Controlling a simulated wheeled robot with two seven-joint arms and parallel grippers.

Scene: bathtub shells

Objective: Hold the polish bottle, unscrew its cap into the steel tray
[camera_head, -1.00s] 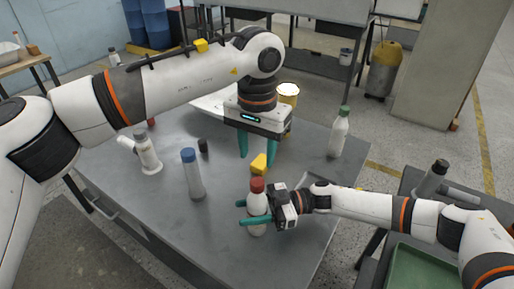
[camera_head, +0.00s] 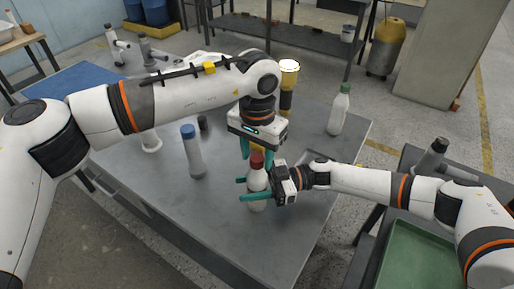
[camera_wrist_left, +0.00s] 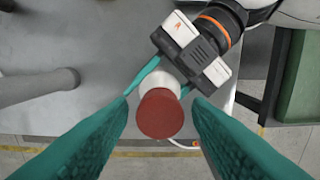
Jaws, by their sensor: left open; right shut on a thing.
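The polish bottle (camera_head: 257,185) is white with a red cap (camera_head: 257,160) and stands upright near the table's front. My right gripper (camera_head: 246,190) is shut on the bottle's body below the cap. My left gripper (camera_head: 257,157) points down from above, open, with its fingers on either side of the cap. In the left wrist view the round red cap (camera_wrist_left: 160,114) lies between the open green fingers, with gaps showing. A grey tray-like rim (camera_head: 316,156), perhaps the steel tray, shows behind my right wrist, mostly hidden.
A blue-capped grey bottle (camera_head: 193,155) stands left of the polish bottle. A green-capped white bottle (camera_head: 339,110) stands at the right back. A green tray (camera_head: 420,260) lies on the right-hand bench.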

